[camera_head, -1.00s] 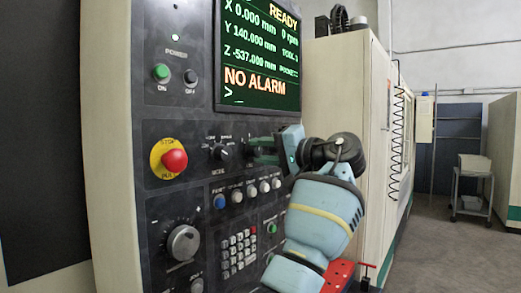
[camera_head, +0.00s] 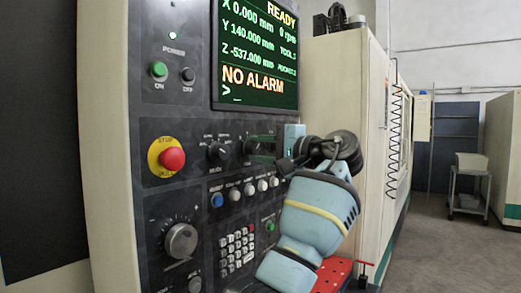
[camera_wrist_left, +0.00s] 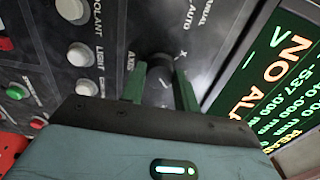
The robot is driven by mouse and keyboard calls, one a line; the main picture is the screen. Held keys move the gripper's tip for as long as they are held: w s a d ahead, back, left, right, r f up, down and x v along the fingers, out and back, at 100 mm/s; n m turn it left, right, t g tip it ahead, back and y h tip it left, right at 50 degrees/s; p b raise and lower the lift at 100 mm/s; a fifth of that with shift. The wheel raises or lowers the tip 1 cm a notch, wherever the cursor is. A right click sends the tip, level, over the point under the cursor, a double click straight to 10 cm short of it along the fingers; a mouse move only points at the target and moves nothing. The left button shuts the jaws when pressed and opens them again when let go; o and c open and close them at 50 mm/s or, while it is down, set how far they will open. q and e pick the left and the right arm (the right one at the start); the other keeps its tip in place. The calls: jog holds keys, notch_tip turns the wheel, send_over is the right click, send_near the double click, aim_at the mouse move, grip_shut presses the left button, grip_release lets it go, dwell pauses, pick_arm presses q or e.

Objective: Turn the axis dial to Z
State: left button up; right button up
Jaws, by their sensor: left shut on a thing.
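The axis dial (camera_wrist_left: 158,72) is a dark round knob on the black control panel, next to the AXIS lettering. It sits between the two green fingers of my left gripper (camera_wrist_left: 160,88), which are shut on it. A pale mark shows on the knob, and an X is printed on the panel just beyond it. I cannot read a Z label or tell exactly which letter the mark faces. In the head view my left gripper (camera_head: 262,150) reaches the panel right of the mode dial (camera_head: 219,152) and hides the axis dial. My right gripper is not in view.
Close around are a row of push buttons (camera_head: 249,189), the red emergency stop (camera_head: 172,159), a large handwheel (camera_head: 181,241) and a keypad (camera_head: 237,249). The screen (camera_head: 257,55) above reads NO ALARM. A red perforated plate (camera_head: 332,274) lies below my arm.

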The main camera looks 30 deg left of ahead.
pick_arm(q)
jog(key=o, duration=1)
jog(key=shift+d, duration=0.1)
jog(key=d, duration=0.5)
jog(key=d+b, duration=0.1)
jog(key=d, duration=0.1)
jog(key=shift+s+d, duration=0.3)
jog(key=shift+d, duration=0.05)
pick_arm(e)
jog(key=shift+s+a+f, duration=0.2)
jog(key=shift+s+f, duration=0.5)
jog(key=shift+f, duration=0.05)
